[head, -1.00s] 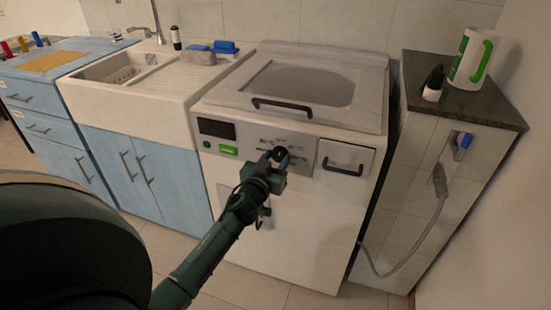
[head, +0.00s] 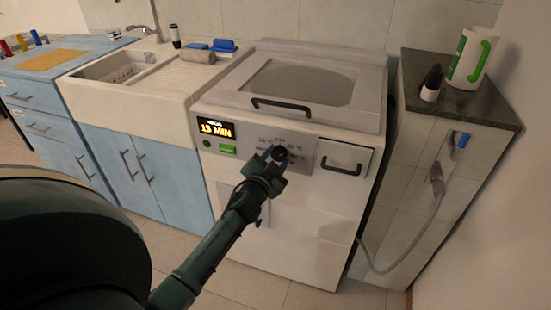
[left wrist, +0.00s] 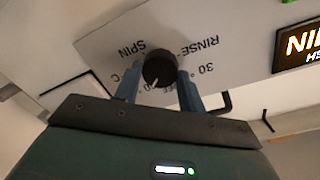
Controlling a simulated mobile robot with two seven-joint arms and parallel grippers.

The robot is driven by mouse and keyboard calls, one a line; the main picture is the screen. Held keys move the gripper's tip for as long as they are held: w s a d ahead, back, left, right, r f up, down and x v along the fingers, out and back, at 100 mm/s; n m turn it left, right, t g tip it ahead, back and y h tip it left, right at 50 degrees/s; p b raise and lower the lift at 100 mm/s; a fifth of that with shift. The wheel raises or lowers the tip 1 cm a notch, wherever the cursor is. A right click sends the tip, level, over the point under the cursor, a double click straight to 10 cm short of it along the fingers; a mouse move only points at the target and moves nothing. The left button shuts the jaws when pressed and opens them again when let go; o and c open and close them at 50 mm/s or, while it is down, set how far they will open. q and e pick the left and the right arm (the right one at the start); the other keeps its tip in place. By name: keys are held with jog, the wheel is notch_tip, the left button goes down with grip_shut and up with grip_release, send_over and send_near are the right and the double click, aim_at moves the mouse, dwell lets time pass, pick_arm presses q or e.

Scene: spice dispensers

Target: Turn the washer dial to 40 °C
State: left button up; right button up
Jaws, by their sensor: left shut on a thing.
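The black washer dial (head: 279,153) sits on the grey control panel of the white washer (head: 300,215). My left gripper (head: 272,160) is at the dial, shut on it. In the left wrist view the dial (left wrist: 160,69) is between the two blue fingers of the left gripper (left wrist: 160,84). My right gripper is not in view.
A drawer handle (head: 342,168) is right of the dial. A tiled cabinet (head: 432,190) with a grey hose stands at right, a sink (head: 125,70) at left.

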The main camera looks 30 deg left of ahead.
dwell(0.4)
pick_arm(q)
jog(key=o, duration=1)
jog(key=shift+s, duration=0.1)
jog(key=v, duration=1.3)
jog(key=shift+f, duration=0.1)
